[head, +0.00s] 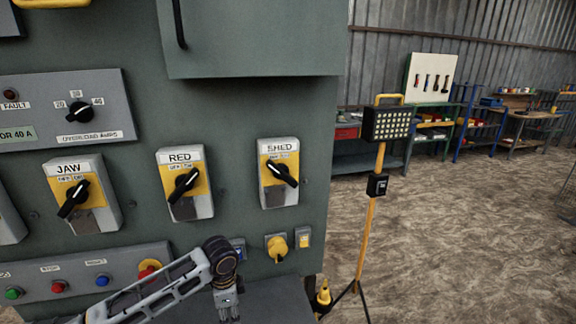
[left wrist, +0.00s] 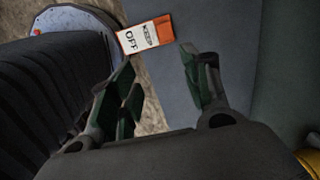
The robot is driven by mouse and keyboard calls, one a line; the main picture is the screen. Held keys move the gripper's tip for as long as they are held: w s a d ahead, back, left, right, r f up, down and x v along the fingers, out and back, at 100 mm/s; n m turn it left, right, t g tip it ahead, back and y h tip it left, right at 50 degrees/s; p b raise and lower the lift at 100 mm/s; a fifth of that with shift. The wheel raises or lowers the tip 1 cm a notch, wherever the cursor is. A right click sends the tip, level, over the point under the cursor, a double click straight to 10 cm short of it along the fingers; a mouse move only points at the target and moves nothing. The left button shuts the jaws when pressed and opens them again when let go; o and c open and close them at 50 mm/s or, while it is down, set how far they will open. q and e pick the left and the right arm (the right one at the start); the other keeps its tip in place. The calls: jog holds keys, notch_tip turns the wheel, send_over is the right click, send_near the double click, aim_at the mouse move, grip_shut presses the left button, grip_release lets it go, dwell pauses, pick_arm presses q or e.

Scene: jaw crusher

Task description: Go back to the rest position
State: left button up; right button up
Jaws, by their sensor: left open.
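My left arm comes in from the lower left in the head view, in front of the lower part of the green control cabinet (head: 235,110). It bends down at a dark joint, and its end reaches the bottom edge of the picture. In the left wrist view my left gripper (left wrist: 157,64) is open, its two green-padded fingers apart with nothing between them. An orange and white tag (left wrist: 145,37) reading OFF shows beyond the fingertips; I cannot tell what it rests on or hangs from. My right gripper is not in view.
The cabinet carries rotary switches marked JAW (head: 83,195), RED (head: 186,184) and SHED (head: 278,173). A lamp on a yellow tripod pole (head: 367,235) stands right of the cabinet. Open dirt floor (head: 460,240) lies beyond.

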pick_arm(q)
jog(key=shift+s+d+f+n+t+h, duration=1.35)
jog(key=shift+s+d+n, duration=1.45)
jog(key=shift+s+d, duration=1.65)
jog(key=s+a+n+y, duration=0.1)
jog(key=s+a+n, duration=0.35)
jog(key=a, duration=0.25)
jog(key=s+a+n+y, duration=0.1)
jog(key=s+a+n, duration=0.2)
jog(key=s+a, duration=0.3)
notch_tip(320, 180, down, 34)
jog(key=s+a, duration=0.2)
jog(key=s+a+f+g, duration=0.1)
jog(key=s+a+f, duration=0.1)
jog(key=s+f, duration=0.7)
jog(key=s+a+f, duration=0.2)
jog(key=s+f, duration=0.8)
jog(key=s, duration=0.2)
jog(key=shift+s+a+f+m+g+y, duration=0.2)
jog(key=shift+s+m+g+y, duration=0.1)
jog(key=shift+m+g+y, duration=0.05)
